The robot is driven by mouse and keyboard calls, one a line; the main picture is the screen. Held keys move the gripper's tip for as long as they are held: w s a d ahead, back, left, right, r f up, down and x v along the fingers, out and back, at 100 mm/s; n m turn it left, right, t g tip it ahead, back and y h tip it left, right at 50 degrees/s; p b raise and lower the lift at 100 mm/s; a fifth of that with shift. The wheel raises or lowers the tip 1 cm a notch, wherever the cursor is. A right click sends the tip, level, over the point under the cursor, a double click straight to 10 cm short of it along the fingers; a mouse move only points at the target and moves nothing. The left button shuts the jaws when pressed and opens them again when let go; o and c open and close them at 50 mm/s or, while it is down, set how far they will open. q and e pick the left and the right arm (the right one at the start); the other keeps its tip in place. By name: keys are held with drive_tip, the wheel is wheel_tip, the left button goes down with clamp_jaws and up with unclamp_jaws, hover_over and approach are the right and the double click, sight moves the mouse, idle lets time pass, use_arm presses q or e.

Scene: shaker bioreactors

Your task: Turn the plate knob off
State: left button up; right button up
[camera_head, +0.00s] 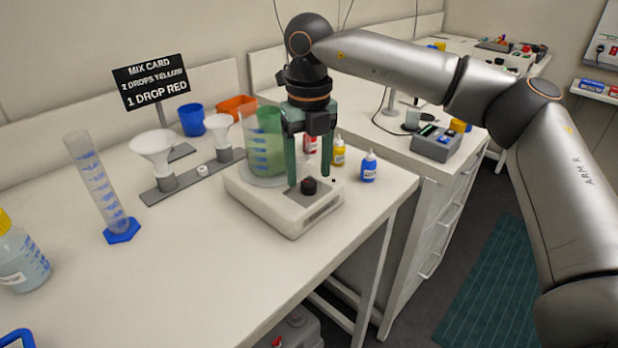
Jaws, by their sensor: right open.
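The plate (265,209) is a white stirrer box on the bench. Its knob (309,186) is small, round and black, on the grey front panel (325,203). A clear beaker (262,150) with green contents and blue marks stands on the plate. My right gripper (309,178) points down with its two green fingers apart, one on each side just above the knob. I cannot tell whether the fingers touch it. The gripper partly hides the beaker's right side. My left gripper is not in view.
Dropper bottles in red (310,143), yellow (339,152) and blue (368,167) stand just behind the plate. A funnel rack (190,180) and a measuring cylinder (98,185) stand left. The bench front is clear. A grey device (436,143) sits on the neighbouring bench.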

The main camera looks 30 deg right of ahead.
drive_tip(key=shift+f, duration=1.05)
clamp_jaws()
